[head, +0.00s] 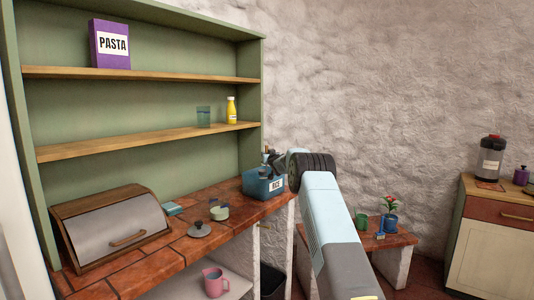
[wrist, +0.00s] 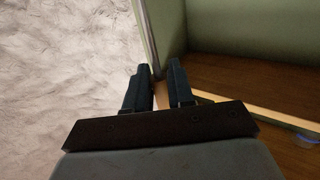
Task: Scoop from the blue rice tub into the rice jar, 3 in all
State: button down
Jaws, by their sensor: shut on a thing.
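The blue rice tub (head: 263,186), with a white label, stands at the right end of the tiled counter. My gripper (head: 270,160) is just above the tub's open top; whether it dips inside is hard to tell. In the wrist view my gripper (wrist: 156,92) is shut on a slim thing, likely the scoop's handle. The scoop's bowl and any rice in it are hidden. A small pale green pot (head: 219,213) stands left of the tub, with a grey knobbed lid (head: 200,230) lying near it. No rice jar label is readable.
A bread box (head: 112,228) fills the counter's left. Green shelves (head: 150,140) rise behind, holding a pasta box (head: 110,44), a glass (head: 203,117) and a yellow bottle (head: 231,110). A pink mug (head: 214,282) sits below. A low bench (head: 372,241) stands right of the counter.

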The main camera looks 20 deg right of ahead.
aim_at(267, 146)
jog(key=shift+f, duration=3.7)
jog(key=shift+s+f, duration=0.15)
jog(key=shift+f, duration=0.8)
jog(key=shift+r, duration=7.05)
